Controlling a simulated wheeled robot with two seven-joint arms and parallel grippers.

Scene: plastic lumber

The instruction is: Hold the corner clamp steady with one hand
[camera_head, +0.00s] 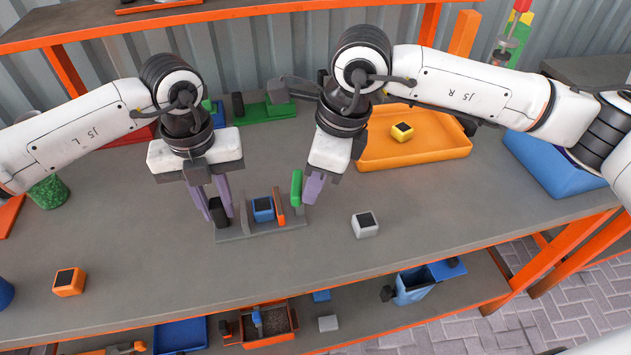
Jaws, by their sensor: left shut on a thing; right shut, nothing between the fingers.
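The corner clamp (262,229) lies on the grey workbench, a flat grey base with a black part at its left, an orange upright plate and a green upright handle (296,188) at its right. A blue block with a dark top (262,209) sits in the clamp, left of the orange plate. My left gripper (218,210) is shut on the clamp's black part, one purple finger on either side of it. My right gripper (312,197) is shut and empty, pointing down just right of the green handle; whether it touches the handle I cannot tell.
A white block (365,224) lies right of the clamp, an orange block (69,282) at front left. An orange tray (440,152) holds a yellow block (402,131). A blue bin (552,170) is at right, a green device (263,110) behind. The bench front is mostly clear.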

